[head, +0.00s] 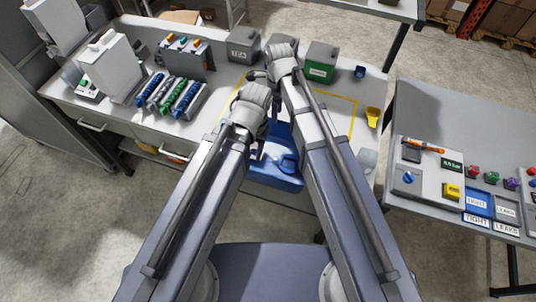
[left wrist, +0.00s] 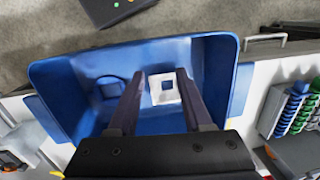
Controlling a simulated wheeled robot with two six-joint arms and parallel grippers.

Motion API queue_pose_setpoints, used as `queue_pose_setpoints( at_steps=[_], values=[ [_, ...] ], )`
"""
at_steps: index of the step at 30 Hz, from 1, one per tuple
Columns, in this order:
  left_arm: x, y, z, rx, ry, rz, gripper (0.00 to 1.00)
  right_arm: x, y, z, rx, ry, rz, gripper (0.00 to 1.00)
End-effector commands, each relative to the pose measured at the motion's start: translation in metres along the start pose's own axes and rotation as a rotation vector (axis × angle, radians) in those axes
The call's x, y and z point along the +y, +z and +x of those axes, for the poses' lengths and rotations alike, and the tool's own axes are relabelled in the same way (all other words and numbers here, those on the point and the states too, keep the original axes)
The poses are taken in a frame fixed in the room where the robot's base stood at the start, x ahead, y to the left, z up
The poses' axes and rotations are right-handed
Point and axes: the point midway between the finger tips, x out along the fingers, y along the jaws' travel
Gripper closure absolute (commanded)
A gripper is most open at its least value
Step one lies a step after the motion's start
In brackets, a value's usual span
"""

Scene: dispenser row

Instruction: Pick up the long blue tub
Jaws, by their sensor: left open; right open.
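The long blue tub (head: 275,180) stands near the front edge of the white bench, partly hidden by my arms. In the left wrist view the open tub (left wrist: 45,75) fills much of the picture, with a white square with a dark centre (left wrist: 165,92) inside its outline. My left gripper (left wrist: 160,74) is open, its two fingers apart over the tub's interior. I cannot tell how deep they reach or whether they touch it. My right gripper (head: 256,76) is open and empty over the back of the bench, beyond the tub.
Blue and green rows of parts (head: 168,95) stand at the bench's left. A grey box (head: 243,46) and a green box (head: 320,62) stand at the back. A yellow scoop (head: 373,116) lies at the right. A second table (head: 420,224) with trays stands further right.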

Motion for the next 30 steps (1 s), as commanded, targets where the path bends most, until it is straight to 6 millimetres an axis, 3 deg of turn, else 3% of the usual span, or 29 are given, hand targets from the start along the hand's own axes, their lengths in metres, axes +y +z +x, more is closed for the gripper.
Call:
queue_pose_setpoints(
  at_steps=[12, 22, 30],
  values=[
    [0.004, -0.003, 0.047, 0.000, 0.000, -0.002, 0.50, 0.005, -0.005, 0.048, 0.000, 0.000, 0.000, 0.57],
    [0.005, -0.003, 0.050, 0.000, 0.000, -0.002, 0.50, 0.005, -0.005, 0.050, 0.000, 0.000, 0.000, 0.57],
    [0.005, -0.003, 0.050, 0.000, 0.000, -0.002, 0.50, 0.005, -0.005, 0.050, 0.000, 0.000, 0.000, 0.86]
  ],
)
